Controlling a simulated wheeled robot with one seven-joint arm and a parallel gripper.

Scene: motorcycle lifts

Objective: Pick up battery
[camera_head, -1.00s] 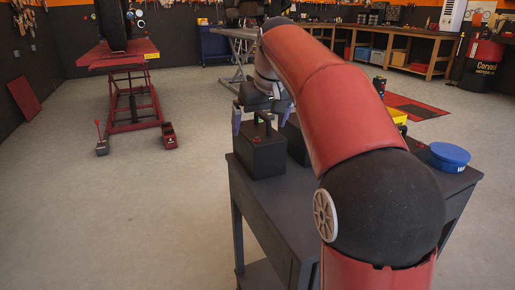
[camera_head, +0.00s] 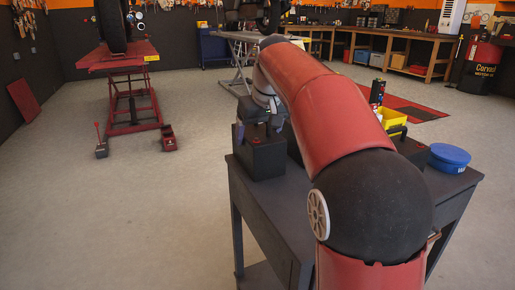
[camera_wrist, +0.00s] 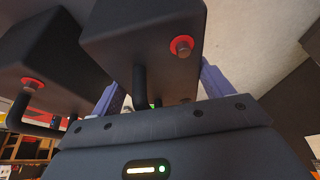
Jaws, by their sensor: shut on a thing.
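A black battery (camera_head: 264,157) with a carry handle on top and a red terminal sits at the far left end of the dark table (camera_head: 262,205). My gripper (camera_head: 258,130) is over its top. In the wrist view, this battery (camera_wrist: 140,35) is close, its handle between the two purple fingers of my gripper (camera_wrist: 160,88), which is shut on it. The handle is partly hidden by the gripper body. A second black battery (camera_wrist: 45,65) with a red terminal is to the left in the wrist view, and my arm mostly hides it in the head view.
A yellow bin (camera_head: 394,120) and a blue round container (camera_head: 449,158) are on the table, right of my arm. A red lift (camera_head: 128,90) stands at the back left.

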